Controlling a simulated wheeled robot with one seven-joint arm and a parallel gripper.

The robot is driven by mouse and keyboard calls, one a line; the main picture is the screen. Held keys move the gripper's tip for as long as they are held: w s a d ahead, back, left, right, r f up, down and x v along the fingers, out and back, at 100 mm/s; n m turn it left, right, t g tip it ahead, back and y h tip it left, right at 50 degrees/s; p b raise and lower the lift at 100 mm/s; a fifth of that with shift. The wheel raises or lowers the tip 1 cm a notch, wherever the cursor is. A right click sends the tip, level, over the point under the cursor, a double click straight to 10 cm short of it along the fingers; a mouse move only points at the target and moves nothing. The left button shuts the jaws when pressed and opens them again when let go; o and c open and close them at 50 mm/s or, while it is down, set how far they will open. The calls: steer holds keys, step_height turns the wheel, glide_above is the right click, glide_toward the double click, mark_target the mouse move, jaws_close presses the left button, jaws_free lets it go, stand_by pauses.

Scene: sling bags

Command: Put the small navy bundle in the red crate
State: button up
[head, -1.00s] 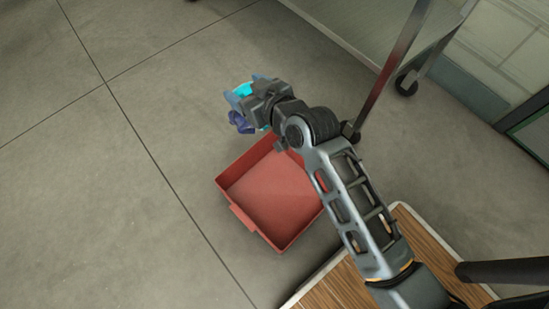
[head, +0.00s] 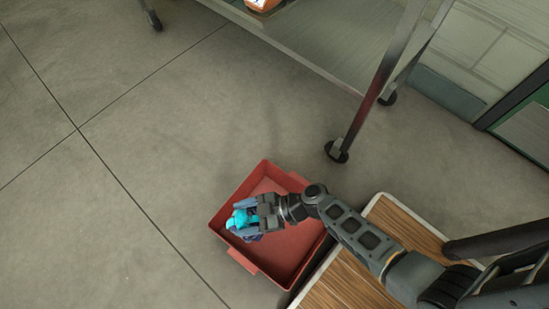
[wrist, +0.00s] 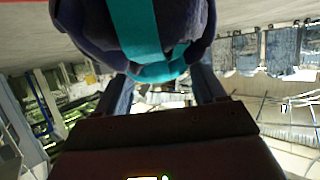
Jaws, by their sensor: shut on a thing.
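The small navy bundle, with a turquoise band, is in my gripper. In the wrist view the bundle (wrist: 190,22) fills the top middle, between the fingers. In the head view the bundle (head: 243,222) shows at the end of my gripper (head: 247,213), which is shut on it. The red crate (head: 262,271) stands on the floor, and its inside shows no other thing. In the head view the gripper and bundle overlap the left part of the crate's opening. How high they are above its floor I cannot tell.
A wooden slatted surface (head: 335,290) is close to the crate's right side. A metal rack leg with a caster (head: 338,151) stands behind the crate. A grey shelf (head: 330,40) with an orange item (head: 262,4) is at the top. The floor at left is clear.

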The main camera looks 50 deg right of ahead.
steer(key=shift+n+g, duration=0.3)
steer(key=shift+n, duration=0.1)
steer(key=f+b, duration=0.1)
steer(key=f, duration=0.1)
steer(key=s+f+b, duration=0.1)
steer(key=f, duration=0.2)
steer(key=s+f+b, duration=0.1)
steer(key=f, duration=0.1)
steer(key=shift+s+a+f, duration=0.1)
steer(key=shift+a+f, duration=0.15)
steer(key=shift+a, duration=0.1)
step_height(320, 180, down, 10)
steer(key=b, duration=0.6)
steer(key=o, duration=1.6)
steer(key=shift+s+d+r+p, duration=0.15)
steer(key=shift+d+r+p, duration=0.1)
steer(key=shift+d+p, duration=0.05)
steer(key=shift+p+v, duration=0.95)
steer(key=shift+v, duration=2.45)
